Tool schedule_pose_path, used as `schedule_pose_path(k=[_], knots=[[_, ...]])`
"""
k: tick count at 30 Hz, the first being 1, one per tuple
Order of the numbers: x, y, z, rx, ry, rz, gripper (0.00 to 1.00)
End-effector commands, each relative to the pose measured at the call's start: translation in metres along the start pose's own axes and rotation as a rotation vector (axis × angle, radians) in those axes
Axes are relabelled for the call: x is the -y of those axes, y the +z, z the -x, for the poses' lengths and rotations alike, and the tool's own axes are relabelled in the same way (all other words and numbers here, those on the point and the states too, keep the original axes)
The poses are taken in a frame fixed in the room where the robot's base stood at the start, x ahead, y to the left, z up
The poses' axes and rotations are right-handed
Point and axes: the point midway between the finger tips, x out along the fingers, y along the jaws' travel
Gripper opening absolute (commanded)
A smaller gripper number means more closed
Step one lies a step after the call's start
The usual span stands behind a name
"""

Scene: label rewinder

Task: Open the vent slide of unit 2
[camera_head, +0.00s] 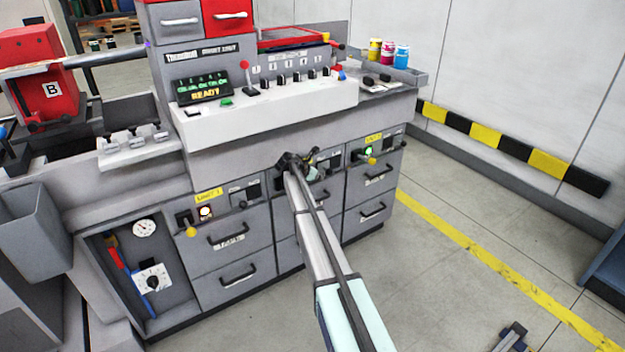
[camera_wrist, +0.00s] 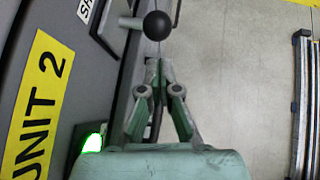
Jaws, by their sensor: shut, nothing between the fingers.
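Unit 2 is the middle drawer unit; in the wrist view its yellow UNIT 2 label (camera_wrist: 38,100) and a lit green lamp (camera_wrist: 93,144) show at left. A black ball knob (camera_wrist: 157,25), seemingly the vent slide's handle, stands out from the panel there. My gripper (camera_wrist: 158,66) is shut and empty, its fingertips pointing at the knob and very near it in the picture; contact cannot be told. In the head view my gripper (camera_head: 308,160) is at the front of unit 2 and hides much of it. How far the slide is open cannot be told.
Unit 1 (camera_head: 238,238) is at left with a lit lamp and a yellow knob; unit 3 (camera_head: 374,179) is at right. A white control ledge (camera_head: 270,103) juts out above. The floor (camera_head: 450,250) at right is mostly clear.

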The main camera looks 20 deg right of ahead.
Motion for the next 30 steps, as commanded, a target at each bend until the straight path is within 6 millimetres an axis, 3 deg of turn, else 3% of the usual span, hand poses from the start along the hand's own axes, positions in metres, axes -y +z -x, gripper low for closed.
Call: schedule_pose_path(k=[6,20,30], knots=[[0.0,0.012,-0.01,-0.001,0.001,0.0,0.0],[0.0,0.017,-0.013,-0.001,0.001,0.0,0.0],[0.012,0.057,-0.059,0.0,-0.003,0.0,0.0]])
